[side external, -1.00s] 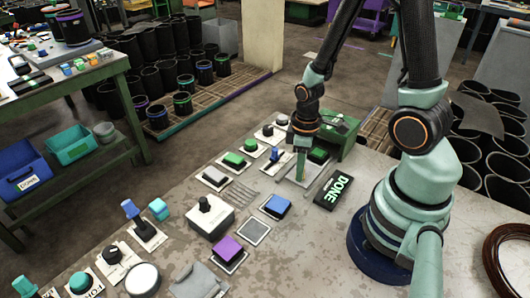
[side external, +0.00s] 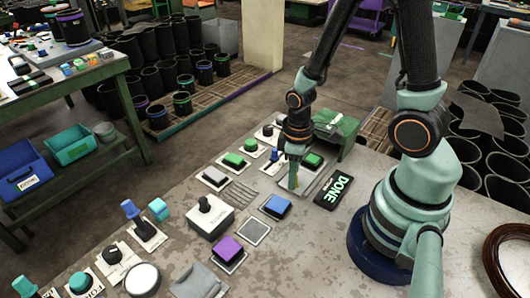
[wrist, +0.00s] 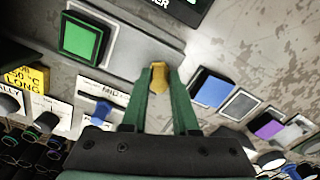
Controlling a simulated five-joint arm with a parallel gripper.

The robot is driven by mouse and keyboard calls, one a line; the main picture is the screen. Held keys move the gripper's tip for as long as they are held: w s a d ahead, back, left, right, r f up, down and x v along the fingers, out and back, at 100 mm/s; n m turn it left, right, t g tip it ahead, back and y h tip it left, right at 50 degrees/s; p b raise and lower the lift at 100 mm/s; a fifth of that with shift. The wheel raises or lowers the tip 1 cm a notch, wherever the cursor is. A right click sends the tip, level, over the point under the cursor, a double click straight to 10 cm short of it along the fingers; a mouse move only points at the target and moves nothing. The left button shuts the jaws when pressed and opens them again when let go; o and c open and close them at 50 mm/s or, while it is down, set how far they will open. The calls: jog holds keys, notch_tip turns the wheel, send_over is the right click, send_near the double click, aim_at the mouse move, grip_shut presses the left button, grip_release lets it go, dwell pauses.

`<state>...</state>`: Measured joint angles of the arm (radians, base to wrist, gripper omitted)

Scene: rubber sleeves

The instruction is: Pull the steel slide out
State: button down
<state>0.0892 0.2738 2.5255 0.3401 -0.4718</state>
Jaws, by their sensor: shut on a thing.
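My gripper (side external: 293,184) is low over the bench, fingers pointing down. In the wrist view my green fingers (wrist: 160,78) are shut on a small yellow-brass knob (wrist: 159,77), one finger on each side. The knob stands at the end of a flat grey metal strip (wrist: 142,50), which looks like the steel slide. In the side view the knob and most of the strip are hidden by my gripper.
A black DONE plate (side external: 334,190) and a blue pad (side external: 277,206) lie near my gripper. A green box (side external: 336,130) stands behind. Other switches and knobs crowd the bench to the left.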

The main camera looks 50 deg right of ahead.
jog(key=c, duration=0.7)
grip_release()
jog(key=shift+a, duration=0.15)
jog(key=shift+r, duration=0.1)
jog(key=shift+r, duration=5.95)
jog(key=shift+w+a+r+m+t, duration=0.45)
jog(key=shift+r+m+t, duration=0.4)
jog(key=shift+r, duration=1.05)
jog(key=shift+w+a+r+m+t, duration=0.2)
jog(key=shift+w+r+m+t, duration=0.6)
jog(key=shift+r, duration=1.1)
jog(key=shift+w+a+r+m+t, duration=0.2)
jog(key=shift+a+r+m+t, duration=0.25)
jog(key=shift+r+t, duration=1.1)
